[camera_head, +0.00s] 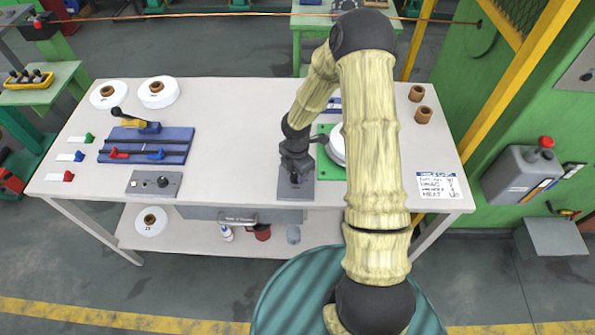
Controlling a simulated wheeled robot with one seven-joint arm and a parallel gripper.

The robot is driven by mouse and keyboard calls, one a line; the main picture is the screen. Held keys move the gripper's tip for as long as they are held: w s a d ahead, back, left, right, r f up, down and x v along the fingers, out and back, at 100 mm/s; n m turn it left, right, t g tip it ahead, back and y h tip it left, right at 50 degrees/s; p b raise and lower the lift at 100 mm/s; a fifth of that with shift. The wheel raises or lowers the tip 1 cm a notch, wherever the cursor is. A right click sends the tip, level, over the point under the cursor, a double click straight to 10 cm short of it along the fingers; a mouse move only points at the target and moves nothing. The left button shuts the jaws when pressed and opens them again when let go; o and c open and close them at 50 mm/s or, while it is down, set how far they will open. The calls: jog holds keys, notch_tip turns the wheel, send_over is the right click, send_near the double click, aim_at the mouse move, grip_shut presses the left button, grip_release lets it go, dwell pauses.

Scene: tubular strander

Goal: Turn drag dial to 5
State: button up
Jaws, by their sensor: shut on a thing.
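My gripper (296,172) points down over a small dark grey plate (291,192) near the front middle of the white table. It is shut on what looks like the drag dial on that plate. The dial itself is hidden by my gripper, and no scale, number or pointer can be read at this size. My arm comes in from the lower right and bends over the table.
A green plate with a white disc (336,148) stands close right of my gripper, partly behind my arm. A grey panel with a black knob (162,183) and a blue fixture (148,146) lie left. A written card (438,186) lies right.

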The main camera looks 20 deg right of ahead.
jog(key=shift+a, duration=0.2)
jog(key=m, duration=0.2)
jog(key=shift+m, duration=0.4)
jog(key=m+b, duration=0.1)
jog(key=m, duration=0.4)
jog(key=shift+b, duration=0.3)
jog(key=m+b, duration=0.1)
jog(key=m, duration=0.3)
jog(key=shift+m, duration=0.4)
jog(key=m, duration=0.3)
jog(key=shift+m+b, duration=0.4)
jog(key=m, duration=0.3)
jog(key=shift+w+r+m, duration=0.1)
jog(key=shift+m, duration=0.2)
jog(key=m, duration=0.3)
jog(key=shift+m+b, duration=0.3)
jog(key=shift+b, duration=0.05)
jog(key=m, duration=0.6)
jog(key=shift+w+r, duration=0.1)
jog(key=shift+d+m, duration=0.1)
jog(key=shift+m, duration=0.2)
